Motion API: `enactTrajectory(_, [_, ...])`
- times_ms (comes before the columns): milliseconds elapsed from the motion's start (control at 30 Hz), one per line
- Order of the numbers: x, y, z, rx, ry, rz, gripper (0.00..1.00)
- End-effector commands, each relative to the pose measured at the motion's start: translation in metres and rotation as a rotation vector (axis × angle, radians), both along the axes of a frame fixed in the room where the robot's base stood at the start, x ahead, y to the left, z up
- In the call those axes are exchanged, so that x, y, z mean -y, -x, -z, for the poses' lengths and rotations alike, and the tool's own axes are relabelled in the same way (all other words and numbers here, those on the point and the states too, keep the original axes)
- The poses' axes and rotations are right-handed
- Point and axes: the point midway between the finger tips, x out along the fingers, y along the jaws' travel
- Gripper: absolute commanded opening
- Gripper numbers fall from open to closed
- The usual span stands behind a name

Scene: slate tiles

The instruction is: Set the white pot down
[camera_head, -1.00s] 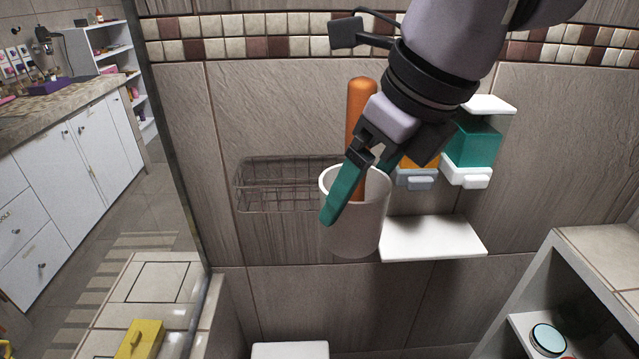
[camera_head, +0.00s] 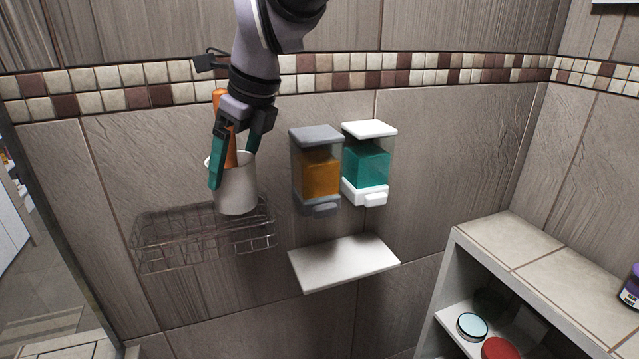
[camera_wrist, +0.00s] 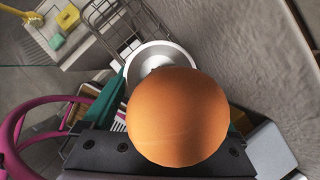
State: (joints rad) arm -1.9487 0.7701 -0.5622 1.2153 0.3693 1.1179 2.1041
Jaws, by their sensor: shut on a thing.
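The white pot (camera_head: 236,192) is upright in my gripper (camera_head: 232,165), with an orange rounded handle (camera_head: 220,98) sticking up out of it. One teal finger lies outside the pot's left side and the other is at its far side, partly hidden. In the head view the pot overlaps the right part of a wire basket (camera_head: 160,240) on the wall; I cannot tell whether it touches the basket. In the wrist view the orange handle end (camera_wrist: 178,115) hides much of the pot, whose white rim (camera_wrist: 160,52) shows behind it.
A bare white shelf (camera_head: 345,264) is on the wall right of the basket. Above it hang an amber dispenser (camera_head: 318,175) and a teal dispenser (camera_head: 366,165). A tiled cabinet (camera_head: 510,240) with round jars stands at the right.

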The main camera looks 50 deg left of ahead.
Motion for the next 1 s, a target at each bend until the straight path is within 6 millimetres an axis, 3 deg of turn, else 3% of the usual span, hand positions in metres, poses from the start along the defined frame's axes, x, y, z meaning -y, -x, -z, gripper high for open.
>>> enactTrajectory(100, [-0.01,-0.004,0.0,0.001,-0.001,-0.001,0.1])
enactTrajectory(467, [-0.008,-0.003,0.023,0.001,0.0,0.0,0.1])
enactTrajectory(800, [-0.011,-0.004,0.069,0.001,0.001,0.0,0.1])
enactTrajectory(1000, [-0.012,-0.005,0.069,0.0,-0.002,0.0,0.1])
